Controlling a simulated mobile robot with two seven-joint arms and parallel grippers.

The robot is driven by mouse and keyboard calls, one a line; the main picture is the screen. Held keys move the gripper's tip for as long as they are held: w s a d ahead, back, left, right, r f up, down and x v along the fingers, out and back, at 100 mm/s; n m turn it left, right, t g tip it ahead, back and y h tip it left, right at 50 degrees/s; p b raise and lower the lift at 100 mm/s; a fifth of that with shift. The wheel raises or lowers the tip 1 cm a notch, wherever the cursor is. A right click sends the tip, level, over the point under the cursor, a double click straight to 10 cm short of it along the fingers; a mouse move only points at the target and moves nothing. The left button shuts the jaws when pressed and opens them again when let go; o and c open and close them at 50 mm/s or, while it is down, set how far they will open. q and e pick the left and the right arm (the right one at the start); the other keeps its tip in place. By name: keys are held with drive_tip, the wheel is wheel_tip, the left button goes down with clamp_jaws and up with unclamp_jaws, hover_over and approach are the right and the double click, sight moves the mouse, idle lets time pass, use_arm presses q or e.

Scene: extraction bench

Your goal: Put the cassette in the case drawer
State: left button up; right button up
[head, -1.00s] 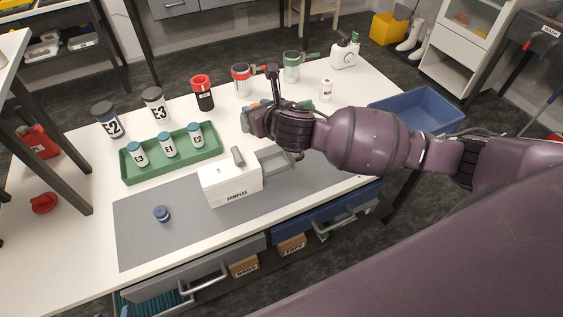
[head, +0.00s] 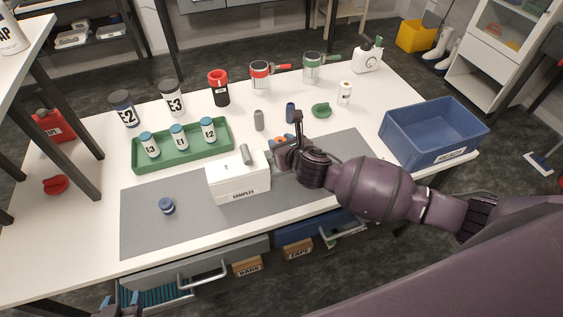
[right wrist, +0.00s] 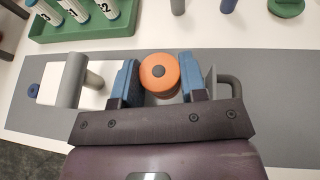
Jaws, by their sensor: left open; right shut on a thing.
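The white case (head: 238,184) labelled SAMPLES stands on the grey mat, with a grey handle on top. Its drawer sticks out to the right; the drawer front (right wrist: 210,82) and handle (right wrist: 233,88) show in the right wrist view. My right gripper (head: 284,160) is at the open drawer, its blue fingertips (right wrist: 160,80) shut on a round orange cassette (right wrist: 158,72).
A green tray (head: 223,152) with several labelled vials lies behind the case. A blue cap (head: 167,206) lies on the mat (head: 150,228). A grey cylinder (head: 259,120), a blue one (head: 290,112) and a green lid (head: 321,110) stand behind.

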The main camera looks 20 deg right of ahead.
drive_tip(key=shift+f+b, duration=0.3)
drive_tip(key=shift+f, duration=1.7)
wheel_tip(320, 180, down, 3)
drive_tip(key=shift+f+b, duration=0.1)
drive_tip(key=shift+b, duration=0.35)
drive_tip(key=shift+f, duration=0.2)
drive_tip(key=o, duration=0.6)
